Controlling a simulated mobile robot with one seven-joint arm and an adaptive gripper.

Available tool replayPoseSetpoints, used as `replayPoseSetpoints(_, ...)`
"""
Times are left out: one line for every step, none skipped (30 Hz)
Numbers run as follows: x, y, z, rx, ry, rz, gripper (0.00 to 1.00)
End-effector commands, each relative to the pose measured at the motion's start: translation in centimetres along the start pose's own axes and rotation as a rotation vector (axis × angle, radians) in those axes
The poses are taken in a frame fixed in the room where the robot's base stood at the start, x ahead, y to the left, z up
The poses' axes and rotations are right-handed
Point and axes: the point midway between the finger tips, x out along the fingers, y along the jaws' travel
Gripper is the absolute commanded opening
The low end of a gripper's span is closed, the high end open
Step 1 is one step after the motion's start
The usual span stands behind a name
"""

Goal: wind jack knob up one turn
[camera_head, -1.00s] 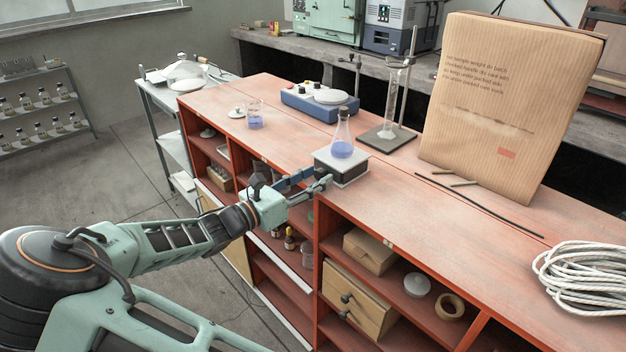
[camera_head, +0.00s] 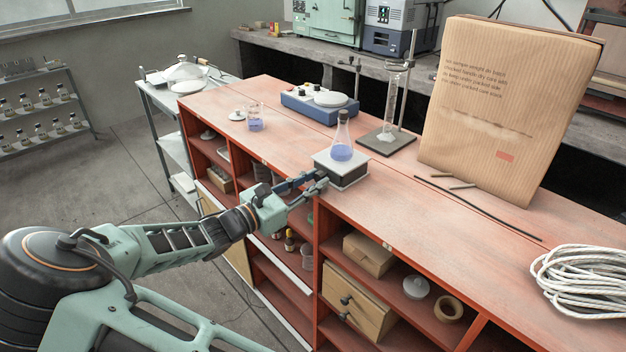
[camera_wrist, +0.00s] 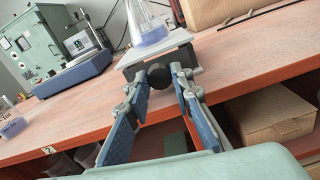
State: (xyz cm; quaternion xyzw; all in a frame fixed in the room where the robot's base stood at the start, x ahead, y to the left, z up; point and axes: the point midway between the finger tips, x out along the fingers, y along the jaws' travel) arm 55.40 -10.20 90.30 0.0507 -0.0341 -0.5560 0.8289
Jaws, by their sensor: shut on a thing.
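The lab jack (camera_head: 345,168) stands at the front edge of the red bench, with a pale top plate. A conical flask (camera_head: 342,150) with blue liquid stands upright on the plate. In the wrist view the jack (camera_wrist: 165,52) faces me, and its dark round knob (camera_wrist: 159,77) sits between my fingertips. My gripper (camera_head: 321,178) reaches the jack's front from the left; its fingers are closed on the knob. In the wrist view my gripper (camera_wrist: 166,76) shows both blue-padded fingers touching the knob's sides. The flask's lower part (camera_wrist: 150,32) shows above it.
A beaker (camera_head: 255,122) and a blue stirrer (camera_head: 319,104) stand left and behind. A retort stand (camera_head: 387,138) is behind the jack. Open shelves lie below the bench edge.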

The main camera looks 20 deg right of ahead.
Motion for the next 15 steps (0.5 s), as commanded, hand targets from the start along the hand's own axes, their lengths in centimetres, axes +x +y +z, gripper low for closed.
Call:
replayPoseSetpoints(-0.04, 0.01, -0.03, 0.020, 0.001, 0.000, 0.00)
replayPoseSetpoints(-0.04, 0.01, -0.05, 0.028, 0.002, 0.000, 0.00)
replayPoseSetpoints(-0.04, 0.00, -0.06, 0.038, 0.002, 0.000, 0.00)
replayPoseSetpoints(-0.04, 0.01, -0.07, 0.042, 0.002, 0.000, 0.00)
replayPoseSetpoints(-0.04, 0.00, -0.09, 0.044, 0.002, 0.000, 0.00)
replayPoseSetpoints(-0.05, 0.00, -0.10, 0.045, 0.002, 0.000, 0.00)
replayPoseSetpoints(-0.04, 0.00, -0.10, 0.045, 0.002, 0.000, 0.00)
replayPoseSetpoints(-0.05, 0.00, -0.11, 0.044, 0.002, 0.000, 0.00)
replayPoseSetpoints(-0.05, 0.00, -0.11, 0.044, 0.002, 0.000, 0.00)
replayPoseSetpoints(-0.05, 0.00, -0.11, 0.044, 0.002, 0.000, 0.00)
replayPoseSetpoints(-0.05, 0.00, -0.11, 0.044, 0.002, 0.000, 0.00)
replayPoseSetpoints(-0.05, 0.00, -0.11, 0.043, 0.002, 0.000, 0.00)
replayPoseSetpoints(-0.05, -0.01, -0.11, 0.043, 0.002, 0.000, 0.24)
replayPoseSetpoints(-0.05, -0.01, -0.11, 0.043, 0.002, 0.000, 0.28)
replayPoseSetpoints(-0.04, -0.01, -0.10, 0.043, 0.002, 0.000, 0.32)
